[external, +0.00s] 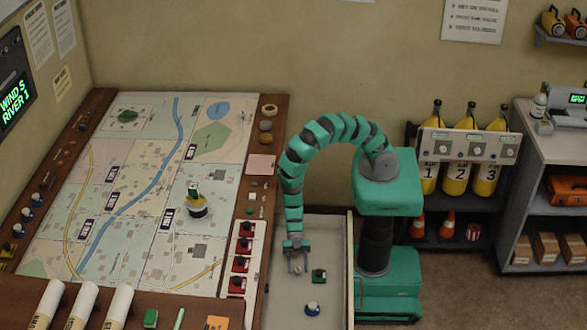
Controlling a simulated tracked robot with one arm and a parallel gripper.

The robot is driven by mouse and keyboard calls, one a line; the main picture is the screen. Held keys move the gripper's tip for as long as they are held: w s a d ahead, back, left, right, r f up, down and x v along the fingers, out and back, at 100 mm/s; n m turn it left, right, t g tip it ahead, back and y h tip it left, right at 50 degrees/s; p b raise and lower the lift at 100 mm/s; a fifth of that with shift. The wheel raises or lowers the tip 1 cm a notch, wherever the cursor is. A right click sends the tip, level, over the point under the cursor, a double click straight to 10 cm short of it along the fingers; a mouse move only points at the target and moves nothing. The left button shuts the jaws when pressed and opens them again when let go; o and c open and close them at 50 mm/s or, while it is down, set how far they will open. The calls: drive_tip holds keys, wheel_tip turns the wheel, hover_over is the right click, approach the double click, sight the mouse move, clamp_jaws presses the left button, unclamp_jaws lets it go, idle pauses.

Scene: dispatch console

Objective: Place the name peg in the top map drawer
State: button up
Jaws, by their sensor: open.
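The open map drawer (338,240) juts out on the right side of the map table, with a pale, mostly bare floor. My gripper (298,269) points down over the drawer, its fingers apart. A small pale spot shows between the fingers; I cannot tell whether it is an object. A green piece with a dark top (319,275) lies in the drawer just right of my gripper. A white and blue peg (312,308) stands nearer the front of the drawer. I cannot tell which piece is the name peg; no name is readable.
The map table (150,190) fills the left, with a black and yellow piece (197,205) on it. Red switches (240,262) line its edge beside the drawer. Rolled maps (85,305) lie in front. Yellow cylinders (455,170) and a shelf unit (550,130) stand at the right.

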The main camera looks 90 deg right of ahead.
drive_tip(key=v, duration=0.5)
drive_tip(key=shift+d, duration=0.2)
wheel_tip(320, 180, up, 7)
drive_tip(key=p, duration=0.1)
drive_tip(key=shift+a, duration=0.15)
drive_tip(key=shift+r, duration=0.15)
